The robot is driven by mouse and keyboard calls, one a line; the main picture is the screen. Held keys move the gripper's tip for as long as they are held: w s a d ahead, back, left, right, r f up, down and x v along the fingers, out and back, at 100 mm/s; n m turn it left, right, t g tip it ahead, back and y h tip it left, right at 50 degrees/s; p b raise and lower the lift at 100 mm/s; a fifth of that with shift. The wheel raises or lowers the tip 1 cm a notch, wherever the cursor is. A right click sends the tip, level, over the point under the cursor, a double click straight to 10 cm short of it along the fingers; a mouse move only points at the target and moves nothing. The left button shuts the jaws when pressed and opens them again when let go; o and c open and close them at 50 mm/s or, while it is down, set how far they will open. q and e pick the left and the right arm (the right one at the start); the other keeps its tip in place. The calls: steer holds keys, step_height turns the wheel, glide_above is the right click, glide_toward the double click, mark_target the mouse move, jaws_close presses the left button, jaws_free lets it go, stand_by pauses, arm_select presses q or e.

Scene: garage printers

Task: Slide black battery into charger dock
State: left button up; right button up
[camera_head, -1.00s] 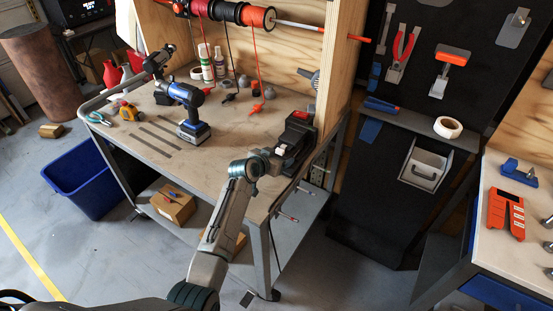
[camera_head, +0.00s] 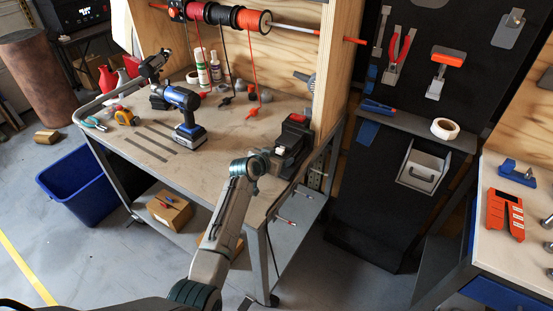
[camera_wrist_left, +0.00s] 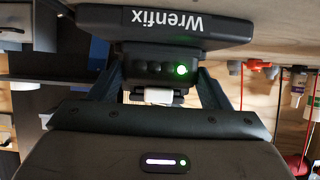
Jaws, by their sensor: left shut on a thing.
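The black charger dock (camera_head: 294,133), with a red patch on its far end, sits at the right end of the workbench. My left gripper (camera_head: 272,158) is at its near end. In the left wrist view, my left gripper (camera_wrist_left: 158,100) is shut on a black body, which I take for the black battery (camera_wrist_left: 150,66). It has a row of small buttons or dots, a lit green light and a white part between the fingers. A wide dark piece lettered "Wrenfix" (camera_wrist_left: 120,24) lies against it. Whether the battery is seated in the dock is unclear. My right gripper is out of view.
The workbench (camera_head: 235,140) also holds a blue drill (camera_head: 183,98), bottles (camera_head: 208,68) and pliers (camera_head: 95,123). A wooden post (camera_head: 331,65) rises just beyond the dock. The bench middle is clear.

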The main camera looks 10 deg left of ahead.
arm_select(q)
steer(key=shift+w+d, duration=0.15)
steer(key=shift+w, duration=0.2)
steer(key=o, duration=1.3)
steer(key=shift+c, duration=0.2)
steer(key=shift+s, duration=0.15)
steer(key=b+v, duration=0.2)
steer(key=v, duration=0.7)
steer(key=shift+s, duration=0.15)
steer(key=shift+s+r, duration=0.35)
steer(key=shift+s, duration=0.15)
